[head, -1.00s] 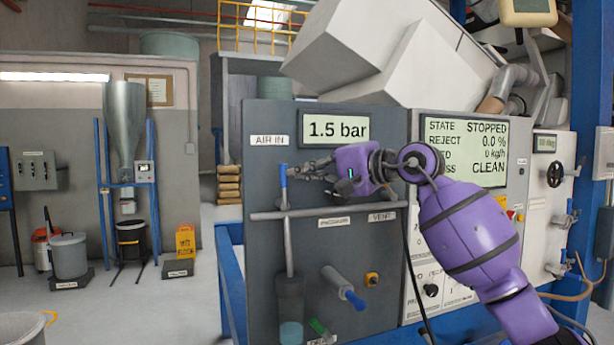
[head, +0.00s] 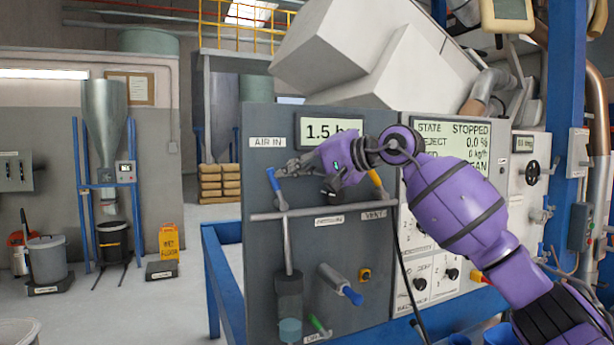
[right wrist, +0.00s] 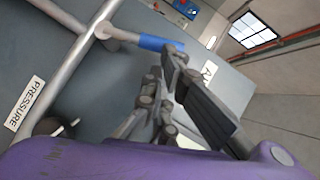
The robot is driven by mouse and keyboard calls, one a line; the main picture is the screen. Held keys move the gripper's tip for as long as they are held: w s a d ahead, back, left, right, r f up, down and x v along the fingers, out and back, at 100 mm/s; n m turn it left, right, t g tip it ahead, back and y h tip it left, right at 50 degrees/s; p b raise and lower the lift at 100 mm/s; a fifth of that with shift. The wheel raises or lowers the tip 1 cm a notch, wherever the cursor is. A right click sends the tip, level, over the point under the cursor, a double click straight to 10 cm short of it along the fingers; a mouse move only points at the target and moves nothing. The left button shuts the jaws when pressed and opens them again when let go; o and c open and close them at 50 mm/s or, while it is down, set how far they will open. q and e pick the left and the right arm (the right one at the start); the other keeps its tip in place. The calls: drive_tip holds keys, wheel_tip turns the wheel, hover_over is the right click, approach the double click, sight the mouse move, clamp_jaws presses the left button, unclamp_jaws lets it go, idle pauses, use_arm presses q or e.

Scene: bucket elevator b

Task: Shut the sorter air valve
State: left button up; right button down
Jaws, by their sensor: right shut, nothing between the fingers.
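The air valve under the AIR IN label has a blue-sleeved lever (head: 273,178) on a grey pipe. The lever points up and leans to the left. In the right wrist view the blue sleeve (right wrist: 160,43) lies right by the fingertips. My right gripper (head: 282,172) is shut and empty, at the right side of the lever's upper end. It looks to be touching the sleeve, though contact is hard to confirm. The pressure display (head: 331,131) shows 1.5, its right part covered by my arm. My left gripper is not in view.
A yellow lever (head: 377,181) stands near the VENT label, just behind my right wrist. A horizontal pipe (head: 325,211) crosses the panel below the hand. A blue-tipped cylinder (head: 338,283) juts out lower down. The status screen (head: 451,142) reads STOPPED.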

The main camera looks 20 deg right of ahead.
drive_tip(key=shift+a+r, duration=0.1)
drive_tip(key=shift+a, duration=0.4)
idle(0.6)
drive_tip(key=shift+s+r, duration=0.1)
idle(0.4)
